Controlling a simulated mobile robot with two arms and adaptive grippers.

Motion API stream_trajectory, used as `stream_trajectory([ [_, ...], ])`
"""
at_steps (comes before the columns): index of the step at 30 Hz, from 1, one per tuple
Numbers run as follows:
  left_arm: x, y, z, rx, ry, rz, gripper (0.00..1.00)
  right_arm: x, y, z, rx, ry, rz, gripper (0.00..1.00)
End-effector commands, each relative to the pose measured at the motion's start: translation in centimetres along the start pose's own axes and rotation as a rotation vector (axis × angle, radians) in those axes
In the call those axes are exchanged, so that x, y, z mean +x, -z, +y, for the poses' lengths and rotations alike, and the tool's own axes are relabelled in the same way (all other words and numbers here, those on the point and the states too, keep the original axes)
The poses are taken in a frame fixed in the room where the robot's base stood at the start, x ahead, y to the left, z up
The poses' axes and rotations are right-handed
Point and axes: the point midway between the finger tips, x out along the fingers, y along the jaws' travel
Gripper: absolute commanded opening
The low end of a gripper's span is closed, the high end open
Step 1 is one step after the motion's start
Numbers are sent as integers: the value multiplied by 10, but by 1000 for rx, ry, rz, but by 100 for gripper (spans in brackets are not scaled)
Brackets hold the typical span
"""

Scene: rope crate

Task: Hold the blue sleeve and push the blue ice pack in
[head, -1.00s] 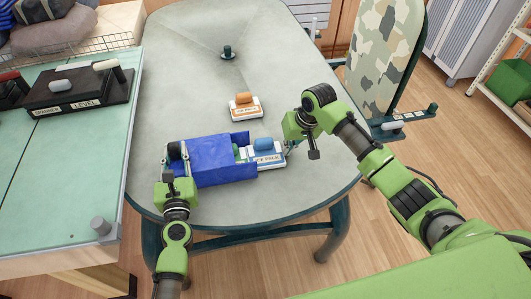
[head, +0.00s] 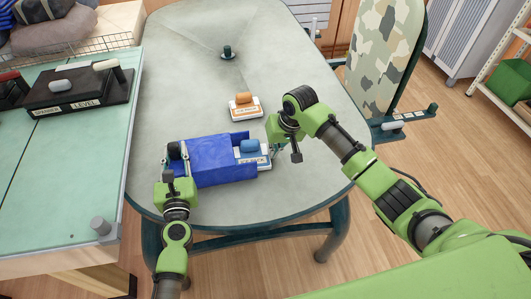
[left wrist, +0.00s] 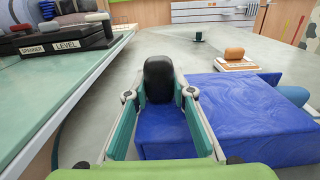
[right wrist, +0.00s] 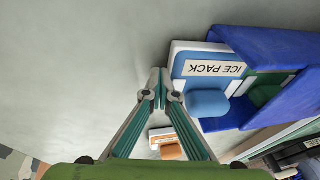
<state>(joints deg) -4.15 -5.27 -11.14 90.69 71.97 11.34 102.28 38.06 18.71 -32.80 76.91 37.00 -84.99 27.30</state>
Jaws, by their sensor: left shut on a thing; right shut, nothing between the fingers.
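The blue sleeve (head: 215,163) lies on the grey table, its open end facing right. My left gripper (head: 175,152) is shut on the sleeve's left end; in the left wrist view the fingers (left wrist: 163,105) close on a black knob-like part there. The blue ice pack (head: 256,163), white with a blue border and blue handle, sits partly inside the open end. Its label reads ICE PACK in the right wrist view (right wrist: 190,63). My right gripper (head: 277,148) is shut and empty, its fingertips (right wrist: 160,88) beside the pack's outer end; contact is unclear.
A small dark knob (head: 227,53) stands at the table's middle. A green-topped bench (head: 70,150) with a LEVEL tray borders the left. The camouflage board (head: 385,50) stands at right. Table behind the sleeve is mostly clear.

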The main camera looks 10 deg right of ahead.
Motion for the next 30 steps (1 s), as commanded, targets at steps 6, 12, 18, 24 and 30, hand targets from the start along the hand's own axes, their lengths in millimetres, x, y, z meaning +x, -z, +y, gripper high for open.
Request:
stream_trajectory([
  [6, 0, 1, 0, 0, 1, 2, 0, 2, -1, -11, -2, 1, 0, 0],
  [12, 0, 1, 0, 0, 1, 2, 0, 4, -2, -20, -2, 2, -1, 0],
  [18, 0, 1, 0, 0, 1, 2, 0, 5, -2, -29, -2, 2, -1, 0],
  [24, 0, 1, 0, 0, 1, 2, 0, 7, -2, -38, -2, 1, -1, 0],
  [30, 0, 1, 0, 0, 1, 2, 0, 8, -3, -47, -2, 3, -1, 0],
])
